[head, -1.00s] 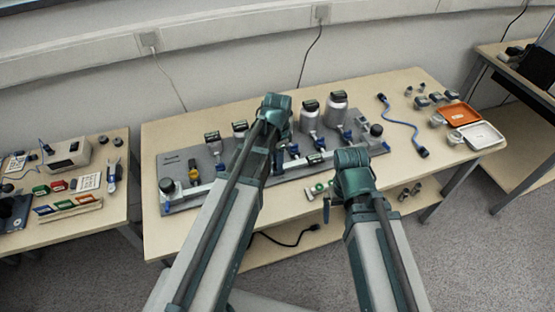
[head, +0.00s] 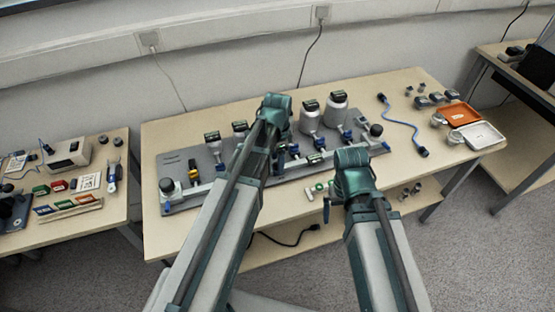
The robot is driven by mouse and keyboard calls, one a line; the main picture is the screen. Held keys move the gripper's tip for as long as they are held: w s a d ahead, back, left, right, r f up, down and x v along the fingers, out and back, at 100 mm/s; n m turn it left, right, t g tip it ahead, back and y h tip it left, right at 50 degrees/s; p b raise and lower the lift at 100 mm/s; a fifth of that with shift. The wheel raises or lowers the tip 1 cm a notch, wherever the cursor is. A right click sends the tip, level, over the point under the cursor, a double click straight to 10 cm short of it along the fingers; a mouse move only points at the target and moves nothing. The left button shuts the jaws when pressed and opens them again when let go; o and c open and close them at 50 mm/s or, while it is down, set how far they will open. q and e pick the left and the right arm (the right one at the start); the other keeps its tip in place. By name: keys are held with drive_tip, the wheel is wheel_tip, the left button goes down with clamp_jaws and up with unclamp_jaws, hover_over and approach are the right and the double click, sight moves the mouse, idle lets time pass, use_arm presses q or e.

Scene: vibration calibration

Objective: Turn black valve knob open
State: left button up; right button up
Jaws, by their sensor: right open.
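A grey board (head: 180,160) on the middle table carries a pipe assembly with several valves. A round black knob (head: 167,185) is at its left end and another black knob (head: 376,130) at its right end. I cannot tell which is the task's valve knob. My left gripper (head: 281,158) is over the middle of the board, mostly hidden by its own arm; its jaws cannot be made out. My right gripper (head: 327,203) is open at the table's front edge, in front of the board, apart from both knobs. A small green-and-white part (head: 319,187) lies just left of it.
White jars with dark lids (head: 336,106) stand along the back of the board. A blue cable (head: 400,122), an orange tray (head: 460,113) and a white tray (head: 481,135) are on the right. A left table (head: 90,210) holds boxes and cards. The table's back-left corner is clear.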

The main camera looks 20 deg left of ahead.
use_arm(q)
drive_tip(key=shift+r, duration=0.1)
wheel_tip(320, 180, up, 14)
drive_tip(key=p, duration=1.3)
drive_tip(key=shift+f+p, duration=0.2)
drive_tip(key=shift+p, duration=0.2)
drive_tip(key=shift+f, duration=0.15)
wheel_tip(320, 180, down, 13)
drive_tip(key=b, duration=1.3)
drive_tip(key=shift+r, duration=0.2)
